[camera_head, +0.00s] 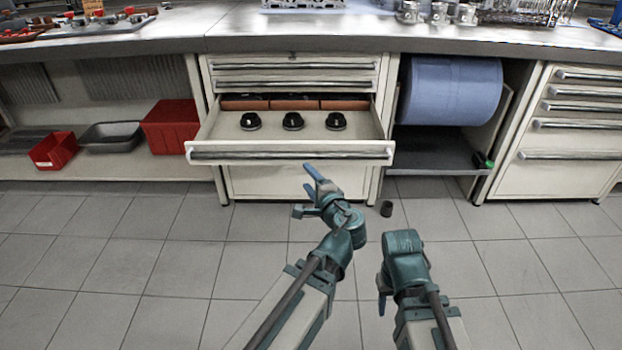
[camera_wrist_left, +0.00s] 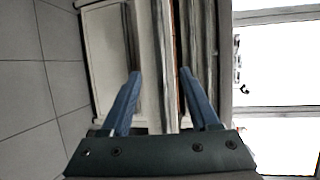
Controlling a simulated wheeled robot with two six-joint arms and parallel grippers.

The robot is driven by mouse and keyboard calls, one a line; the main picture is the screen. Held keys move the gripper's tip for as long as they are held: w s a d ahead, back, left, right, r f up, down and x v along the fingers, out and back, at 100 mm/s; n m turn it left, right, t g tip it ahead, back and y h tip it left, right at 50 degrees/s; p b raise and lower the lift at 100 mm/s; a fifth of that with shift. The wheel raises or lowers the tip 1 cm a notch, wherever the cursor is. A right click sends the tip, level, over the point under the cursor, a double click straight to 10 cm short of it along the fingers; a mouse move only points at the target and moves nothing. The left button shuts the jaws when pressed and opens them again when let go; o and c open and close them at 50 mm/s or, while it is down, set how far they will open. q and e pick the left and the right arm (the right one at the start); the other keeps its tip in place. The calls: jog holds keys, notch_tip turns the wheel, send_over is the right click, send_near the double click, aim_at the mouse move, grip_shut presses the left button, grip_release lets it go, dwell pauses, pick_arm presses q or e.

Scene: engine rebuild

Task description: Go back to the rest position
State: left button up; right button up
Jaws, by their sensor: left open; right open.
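My left gripper (camera_head: 318,185) is in front of the open drawer (camera_head: 222,128), just below its long handle (camera_head: 290,154). In the left wrist view its two blue fingers (camera_wrist_left: 162,95) are spread apart with nothing held. The drawer front shows behind and between them; I cannot tell the exact gap. My right gripper (camera_head: 383,292) hangs low above the floor to the right of the left arm. Only part of its blue fingers shows, and no held object is visible.
The drawer holds three black round parts (camera_head: 293,121) and reddish boxes at its back. A small dark cup-like object (camera_head: 386,208) lies on the floor. A blue roll (camera_head: 450,90) is in the right bay. Red bins (camera_head: 170,127) are on the left shelf. The near floor is clear.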

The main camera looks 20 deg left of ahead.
pick_arm(q)
jog(key=s+d+f+n+g+h+p, duration=0.1)
jog(key=s+d+f+n+g+h, duration=0.2)
jog(key=s+f+n+g, duration=0.55)
jog(key=s+d+f+m+g+h, duration=0.2)
jog(key=s+d+f+g+h, duration=0.25)
jog(key=s+d+f, duration=0.5)
notch_tip(320, 180, up, 40)
jog(key=d+h+p, duration=0.1)
jog(key=p, duration=3.7)
jog(key=shift+s+d+n+p, duration=0.35)
jog(key=shift+s+d, duration=0.05)
jog(key=shift+f, duration=0.15)
jog(key=shift+w, duration=0.1)
